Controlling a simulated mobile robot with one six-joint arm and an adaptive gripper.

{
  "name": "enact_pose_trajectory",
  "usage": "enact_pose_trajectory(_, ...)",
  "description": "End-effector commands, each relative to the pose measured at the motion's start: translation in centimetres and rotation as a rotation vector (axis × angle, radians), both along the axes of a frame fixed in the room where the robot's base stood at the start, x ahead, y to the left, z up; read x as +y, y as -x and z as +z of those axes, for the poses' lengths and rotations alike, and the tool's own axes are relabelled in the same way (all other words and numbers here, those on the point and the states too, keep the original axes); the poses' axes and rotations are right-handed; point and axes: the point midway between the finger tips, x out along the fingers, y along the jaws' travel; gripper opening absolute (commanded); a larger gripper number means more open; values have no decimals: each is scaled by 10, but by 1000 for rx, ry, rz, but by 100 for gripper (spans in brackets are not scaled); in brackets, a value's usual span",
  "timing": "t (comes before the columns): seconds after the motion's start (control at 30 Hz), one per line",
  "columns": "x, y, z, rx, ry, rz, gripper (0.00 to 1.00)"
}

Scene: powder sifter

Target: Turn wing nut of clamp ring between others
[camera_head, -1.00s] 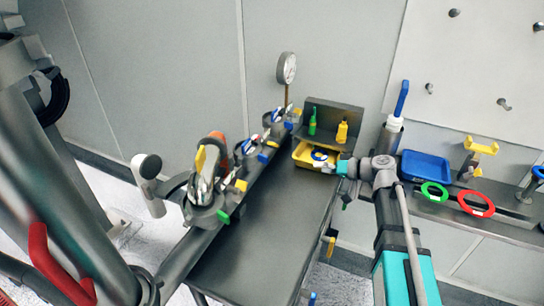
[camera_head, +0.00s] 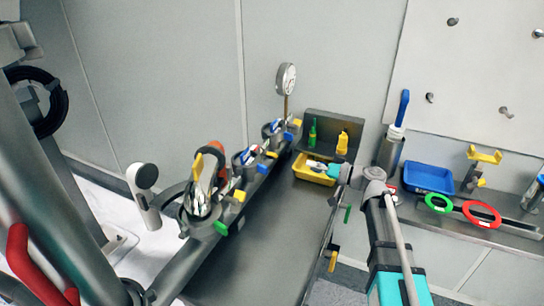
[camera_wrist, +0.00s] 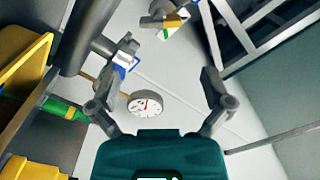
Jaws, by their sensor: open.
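Several clamp fittings with coloured tabs sit in a row along the long grey pipe at the bench's left edge. The middle clamp (camera_head: 242,163) has blue and yellow parts. One clamp (camera_head: 274,131) is farther back, and another (camera_head: 200,205) is nearer, by the large metal vessel. Their wing nuts are too small to make out. My gripper (camera_head: 312,166) is over the yellow tray, right of the pipe and apart from the clamps. In the wrist view my gripper (camera_wrist: 160,80) is open and empty, with a blue-and-white clamp part (camera_wrist: 124,62) beyond its left finger.
A dial gauge (camera_head: 286,78) stands at the pipe's far end. A green bottle (camera_head: 312,133) and a yellow bottle (camera_head: 342,143) stand behind the yellow tray (camera_head: 303,172). The bench top (camera_head: 262,240) is clear. A blue tray (camera_head: 428,178) is on the right shelf.

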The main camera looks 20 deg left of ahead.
Motion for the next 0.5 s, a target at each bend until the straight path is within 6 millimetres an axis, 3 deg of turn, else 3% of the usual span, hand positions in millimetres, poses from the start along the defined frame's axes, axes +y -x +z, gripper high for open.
enact_pose_trajectory(0.27,26,-2,0,0,1,2,100)
enact_pose_trajectory(0.5,60,-6,0,0,1,2,100)
